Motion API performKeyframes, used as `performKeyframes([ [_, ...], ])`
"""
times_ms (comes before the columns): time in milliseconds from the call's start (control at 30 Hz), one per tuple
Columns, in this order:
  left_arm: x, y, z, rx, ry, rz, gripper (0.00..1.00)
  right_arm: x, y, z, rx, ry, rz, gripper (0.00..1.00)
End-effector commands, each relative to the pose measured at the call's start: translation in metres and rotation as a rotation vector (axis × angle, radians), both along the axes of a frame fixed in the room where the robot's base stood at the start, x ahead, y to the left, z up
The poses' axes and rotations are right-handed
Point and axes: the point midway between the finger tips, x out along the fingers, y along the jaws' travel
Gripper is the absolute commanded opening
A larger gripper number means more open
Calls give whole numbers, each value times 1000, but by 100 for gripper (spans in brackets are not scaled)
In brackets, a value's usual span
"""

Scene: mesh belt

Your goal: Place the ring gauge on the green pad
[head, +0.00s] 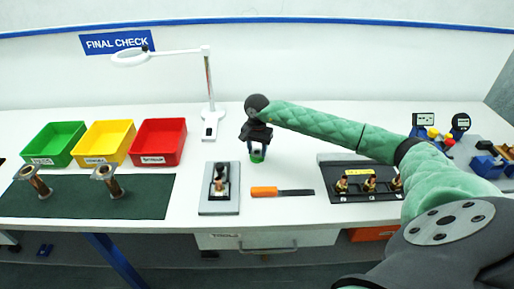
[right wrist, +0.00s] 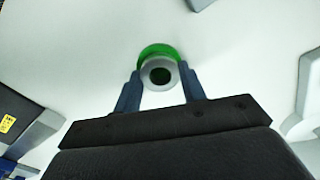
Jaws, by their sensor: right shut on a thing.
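The ring gauge (right wrist: 174,84) is a small grey ring with a dark hole. In the right wrist view it is between the two fingers of my right gripper (right wrist: 160,84), which is shut on it. The round green pad (right wrist: 158,49) shows just behind the ring, partly covered by it. In the head view my right gripper (head: 257,146) points down over the green pad (head: 257,159) on the white table. I cannot tell whether the ring touches the pad. My left gripper is not in view.
A grey plate with a black fixture (head: 219,207) and an orange-handled tool (head: 264,191) lie in front of the pad. A lamp base (head: 210,132) stands to its left, with the red bin (head: 158,160) further left. A black tray (head: 345,196) with brass parts lies to the right.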

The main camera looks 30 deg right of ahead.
Motion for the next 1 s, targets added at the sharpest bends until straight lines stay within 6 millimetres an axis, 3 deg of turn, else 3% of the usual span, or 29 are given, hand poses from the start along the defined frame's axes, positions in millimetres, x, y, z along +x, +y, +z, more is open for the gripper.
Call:
performKeyframes([
  [567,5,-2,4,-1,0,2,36,0,0,-3,1,-1,0,14],
  [600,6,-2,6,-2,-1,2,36,0,0,-3,0,0,0,49],
  [667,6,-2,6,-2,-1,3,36,0,0,-3,0,0,0,60],
  [1000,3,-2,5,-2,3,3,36,0,0,-3,0,0,0,63],
])
